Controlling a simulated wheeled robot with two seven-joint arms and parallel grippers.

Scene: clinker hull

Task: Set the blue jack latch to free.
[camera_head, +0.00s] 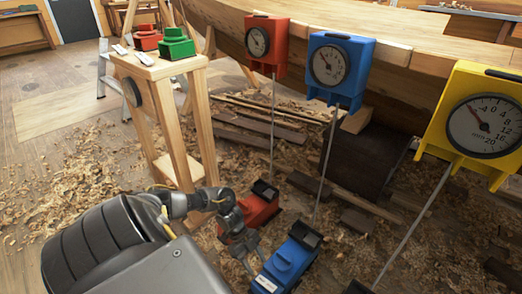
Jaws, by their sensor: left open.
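The blue jack (285,264) stands on the shaving-covered floor at the lower middle, with a black top part. A thin rod rises from it to the blue dial box (341,68) against the hull. My left gripper (252,262) is open at the left side of the blue jack, close to it; I cannot tell if it touches. The blue jack's latch is too small to make out, and its setting cannot be read. My right gripper is not in view.
A red jack (262,205) stands just behind my left gripper, below a red dial box (266,45). A yellow dial box (479,122) hangs at right with its rod. A wooden stand (160,66) holds red and green blocks. Timber offcuts lie under the hull.

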